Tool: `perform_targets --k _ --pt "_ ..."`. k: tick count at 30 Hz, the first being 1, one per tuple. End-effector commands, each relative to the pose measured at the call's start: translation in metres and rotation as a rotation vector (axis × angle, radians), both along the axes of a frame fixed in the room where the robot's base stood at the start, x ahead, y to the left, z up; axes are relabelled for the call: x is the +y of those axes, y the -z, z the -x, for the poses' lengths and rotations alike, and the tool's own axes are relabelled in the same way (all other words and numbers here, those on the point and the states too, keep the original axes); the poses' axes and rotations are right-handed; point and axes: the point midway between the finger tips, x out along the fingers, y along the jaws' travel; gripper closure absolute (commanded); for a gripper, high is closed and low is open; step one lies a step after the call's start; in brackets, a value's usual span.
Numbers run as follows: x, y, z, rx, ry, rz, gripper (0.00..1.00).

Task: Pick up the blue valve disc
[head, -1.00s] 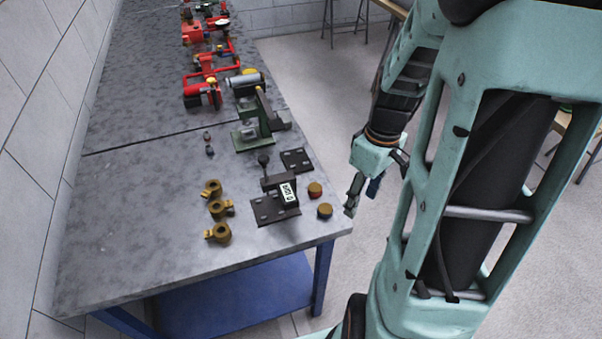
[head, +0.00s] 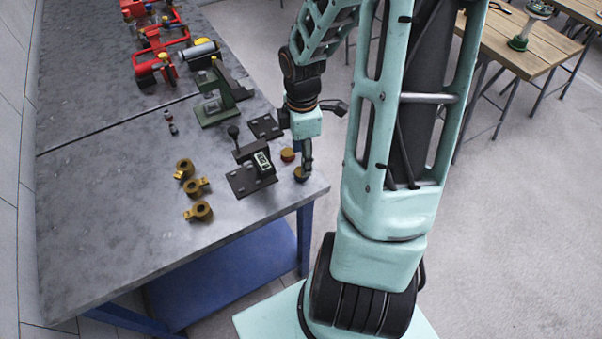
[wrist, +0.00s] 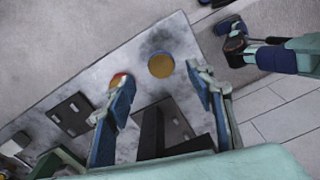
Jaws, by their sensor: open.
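Two small round valve discs with brass-coloured tops are near the right front corner of the grey bench. The nearer disc (head: 301,174) has a dark side that seems bluish; in the wrist view it is the yellow-topped disc (wrist: 161,65). The other disc (head: 288,154) shows a red side, and in the wrist view it (wrist: 117,78) is partly hidden by a finger. My gripper (head: 318,140) is open and empty above the bench's right edge. In the wrist view my gripper (wrist: 161,76) has its fingers spread, with the yellow-topped disc seen in the gap between them. I see no contact with it.
A black fixture with a white label (head: 262,160) stands left of the discs. Beyond it are a flat black plate (head: 265,127) and a green vise (head: 213,103). Several brass fittings (head: 196,188) lie left. Red pump piping (head: 160,38) is at the back.

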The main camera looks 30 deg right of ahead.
Motion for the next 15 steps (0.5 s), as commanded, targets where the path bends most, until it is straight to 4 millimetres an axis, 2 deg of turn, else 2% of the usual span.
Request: perform_targets --k 9,15 --pt "0.002 0.043 0.002 0.003 0.0 -0.002 0.5" --pt "0.002 0.051 0.001 0.001 0.002 -0.001 0.5"
